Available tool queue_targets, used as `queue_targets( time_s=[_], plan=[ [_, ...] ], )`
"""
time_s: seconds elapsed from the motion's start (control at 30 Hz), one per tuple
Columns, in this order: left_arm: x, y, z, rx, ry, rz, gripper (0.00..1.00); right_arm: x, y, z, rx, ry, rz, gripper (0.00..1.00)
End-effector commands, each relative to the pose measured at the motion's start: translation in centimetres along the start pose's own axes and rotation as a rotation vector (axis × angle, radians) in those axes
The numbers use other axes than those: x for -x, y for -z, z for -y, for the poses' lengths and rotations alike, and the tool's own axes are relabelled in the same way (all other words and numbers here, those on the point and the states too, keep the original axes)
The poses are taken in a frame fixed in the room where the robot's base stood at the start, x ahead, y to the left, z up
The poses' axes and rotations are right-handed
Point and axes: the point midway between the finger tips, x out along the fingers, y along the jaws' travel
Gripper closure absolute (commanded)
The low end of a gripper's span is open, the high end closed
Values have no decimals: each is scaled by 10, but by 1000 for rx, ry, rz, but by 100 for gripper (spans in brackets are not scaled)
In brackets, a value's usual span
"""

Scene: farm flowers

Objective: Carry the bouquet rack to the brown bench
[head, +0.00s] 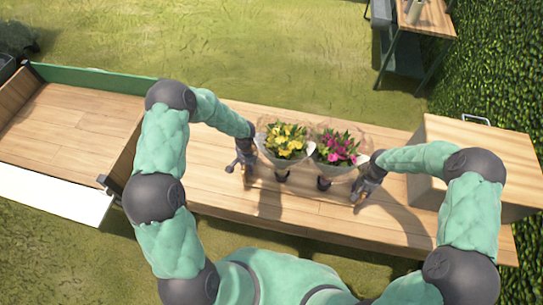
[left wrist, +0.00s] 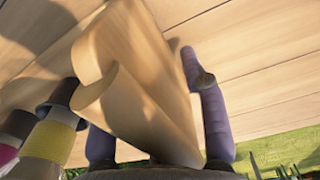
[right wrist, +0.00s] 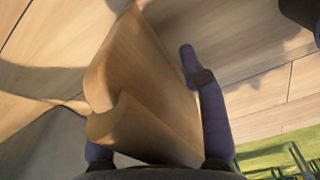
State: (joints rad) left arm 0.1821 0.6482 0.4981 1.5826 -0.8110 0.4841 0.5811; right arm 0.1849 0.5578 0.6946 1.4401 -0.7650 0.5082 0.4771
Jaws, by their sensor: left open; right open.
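The bouquet rack holds a yellow bouquet (head: 284,140) and a pink bouquet (head: 337,147), side by side on the long wooden table. The bouquets hide most of the rack in the head view. In the left wrist view a wooden rack end (left wrist: 135,85) with a notched edge stands between the fingers of my open left gripper (head: 240,165). In the right wrist view the other wooden rack end (right wrist: 140,85) stands between the fingers of my open right gripper (head: 362,192). A brown bench (head: 434,19) with dark legs stands at the far right.
The long wooden table (head: 275,212) has bare top around the rack. A large wooden box (head: 490,155) with a handle stands at its right end. A wooden tray or cart bed (head: 60,128) is at left. A hedge (head: 505,75) borders the right; grass (head: 240,50) lies open behind.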

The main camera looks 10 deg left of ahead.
Motion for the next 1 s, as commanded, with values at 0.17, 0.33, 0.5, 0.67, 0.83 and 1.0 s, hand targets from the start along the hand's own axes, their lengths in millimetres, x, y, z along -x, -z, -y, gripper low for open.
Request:
queue_targets(
  time_s=[0.17, 0.33, 0.5, 0.67, 0.83, 1.0],
  plan=[
    [20, 2, 0, 0, 1, -5, 57, 0, 0, 0, 0, 0, 0, 57],
    [54, 2, 0, 0, 1, -6, 57, 0, 0, 0, 0, 0, 0, 57],
    [86, 2, 0, -1, 1, -5, 57, 0, 0, 0, 0, 0, 0, 57],
    [107, 1, 0, -1, 0, -2, 57, 0, 0, 0, 0, 0, 0, 57],
    [117, 0, 0, 0, 0, 0, 57, 1, 0, 0, 0, 0, 0, 57],
    [118, 0, 0, -1, 0, 0, 57, 15, 1, 0, 1, -1, -3, 57]
  ],
)
